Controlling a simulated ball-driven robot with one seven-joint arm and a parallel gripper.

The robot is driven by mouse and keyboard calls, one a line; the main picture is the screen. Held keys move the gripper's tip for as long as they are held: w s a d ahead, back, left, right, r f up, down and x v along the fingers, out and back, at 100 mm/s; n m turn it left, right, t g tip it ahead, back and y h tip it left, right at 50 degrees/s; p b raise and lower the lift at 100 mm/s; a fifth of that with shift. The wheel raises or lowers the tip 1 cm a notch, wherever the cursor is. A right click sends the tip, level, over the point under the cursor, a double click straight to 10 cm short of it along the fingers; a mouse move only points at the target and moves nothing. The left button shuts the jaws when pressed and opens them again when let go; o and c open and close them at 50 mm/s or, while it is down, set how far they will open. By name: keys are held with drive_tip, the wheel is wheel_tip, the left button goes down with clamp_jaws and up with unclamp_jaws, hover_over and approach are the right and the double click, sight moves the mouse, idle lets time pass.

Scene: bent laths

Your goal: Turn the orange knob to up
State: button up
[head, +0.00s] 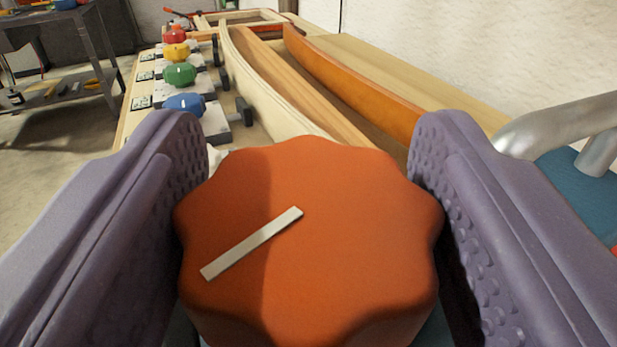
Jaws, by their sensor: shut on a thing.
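The orange knob (340,230) fills the lower middle of the head view, a large lobed knob seen from its face. A pale straight marker bar (252,243) on its face slants from lower left to upper right. My gripper (310,205) has one purple padded finger on each side of the knob and is shut on it. The knob's underside and its mount are hidden.
Beyond the knob is a bench with blue (185,103), green (180,74), yellow (176,53) and red (174,34) knobs in a row. Bent wooden laths (350,83) run beside them. A grey metal tube (560,125) is close at right.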

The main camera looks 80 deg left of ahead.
drive_tip(key=n+g+p, duration=0.1)
drive_tip(key=g, duration=0.1)
drive_tip(key=n+g+p, duration=0.1)
drive_tip(key=g+p, duration=0.1)
drive_tip(key=n+g+p, duration=0.1)
drive_tip(key=g, duration=0.1)
drive_tip(key=shift+w+r+n, duration=0.15)
drive_tip(key=shift+r+n, duration=0.2)
drive_tip(key=shift+n, duration=0.05)
drive_tip(key=n+g+h+p, duration=0.1)
drive_tip(key=n+g+p, duration=0.1)
drive_tip(key=g+p, duration=0.1)
drive_tip(key=shift+f+n+g, duration=0.1)
drive_tip(key=shift+n+g, duration=0.2)
drive_tip(key=shift+g, duration=0.1)
drive_tip(key=n+g+h+p, duration=0.1)
drive_tip(key=n+g+h, duration=0.1)
drive_tip(key=n+g, duration=0.1)
drive_tip(key=shift+f+g+h+p, duration=0.1)
drive_tip(key=shift+g+h+p, duration=0.3)
drive_tip(key=shift+g, duration=0.3)
drive_tip(key=shift+f+n+g+h, duration=0.1)
drive_tip(key=shift+n+g+h, duration=1.1)
drive_tip(key=shift+h, duration=0.3)
drive_tip(key=o, duration=1)
drive_tip(key=shift+s, duration=0.2)
drive_tip(key=shift+c, duration=0.2)
